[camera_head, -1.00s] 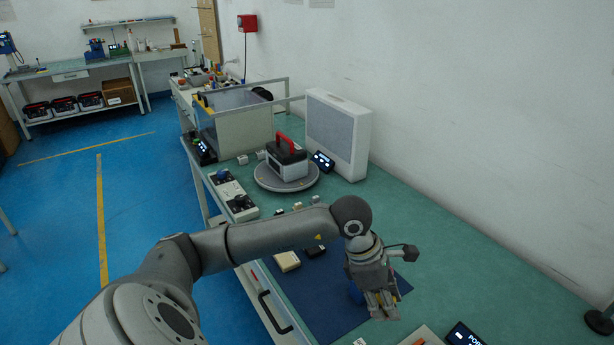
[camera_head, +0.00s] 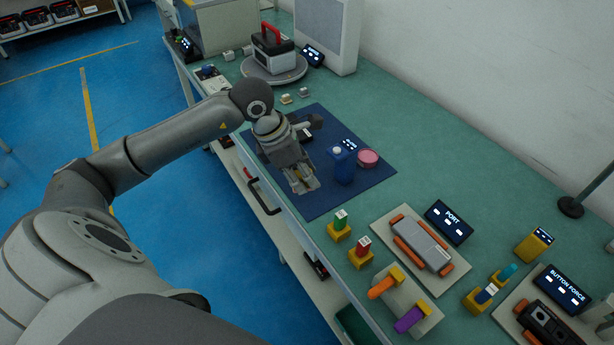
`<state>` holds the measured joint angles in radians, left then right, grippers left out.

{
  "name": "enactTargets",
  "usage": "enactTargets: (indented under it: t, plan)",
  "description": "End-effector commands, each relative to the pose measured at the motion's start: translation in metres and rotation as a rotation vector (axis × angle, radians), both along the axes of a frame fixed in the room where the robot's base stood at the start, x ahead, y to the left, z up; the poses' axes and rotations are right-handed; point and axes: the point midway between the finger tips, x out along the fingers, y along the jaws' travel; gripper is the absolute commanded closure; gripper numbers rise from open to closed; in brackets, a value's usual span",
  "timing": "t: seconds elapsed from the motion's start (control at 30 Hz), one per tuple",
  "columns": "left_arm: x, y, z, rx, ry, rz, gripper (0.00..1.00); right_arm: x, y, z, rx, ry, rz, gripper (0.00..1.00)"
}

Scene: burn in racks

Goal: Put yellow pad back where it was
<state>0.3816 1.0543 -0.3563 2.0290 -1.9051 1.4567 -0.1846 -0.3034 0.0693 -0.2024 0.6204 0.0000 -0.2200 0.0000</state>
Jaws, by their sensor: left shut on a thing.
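My left gripper (camera_head: 303,188) points down over the left part of the blue mat (camera_head: 322,207). Its fingers are shut, with a small yellowish piece between them, which looks like the yellow pad. The fingers hide most of it, and I cannot tell whether it touches the mat. A small pale plate (camera_head: 413,304) holds an orange piece (camera_head: 382,288) and a purple piece (camera_head: 409,319) near the bench's front edge. Yellow holders with a green-topped piece (camera_head: 340,222) and a red-topped piece (camera_head: 362,246) stand left of it. My right gripper is not in view.
A blue block (camera_head: 344,166) and a pink round tin (camera_head: 368,158) stand on the mat, close right of my gripper. A grey device (camera_head: 424,242) lies beside the PORT display (camera_head: 450,221). The green bench behind these is clear toward the wall.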

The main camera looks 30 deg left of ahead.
Motion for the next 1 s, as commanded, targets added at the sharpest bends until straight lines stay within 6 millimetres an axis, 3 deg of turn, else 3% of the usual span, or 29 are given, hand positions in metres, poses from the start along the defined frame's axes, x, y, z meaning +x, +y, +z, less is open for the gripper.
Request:
enactTargets:
  t: [0.1, 0.4, 0.67, 0.83, 1.0]
  plan:
    - [0.019, 0.008, -0.01, -0.005, 0.003, 0.003, 0.93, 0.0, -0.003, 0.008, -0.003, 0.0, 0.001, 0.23]
    - [0.049, 0.022, -0.052, -0.002, -0.001, 0.001, 0.93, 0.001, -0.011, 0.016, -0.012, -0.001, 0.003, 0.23]
    - [0.058, 0.027, -0.065, -0.001, -0.001, 0.0, 0.93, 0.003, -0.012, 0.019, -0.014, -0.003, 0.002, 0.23]
    - [0.058, 0.026, -0.088, -0.002, 0.002, 0.0, 0.93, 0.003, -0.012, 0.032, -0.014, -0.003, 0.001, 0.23]
    - [0.059, 0.027, -0.097, 0.001, -0.002, -0.002, 0.93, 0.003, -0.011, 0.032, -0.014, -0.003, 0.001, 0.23]
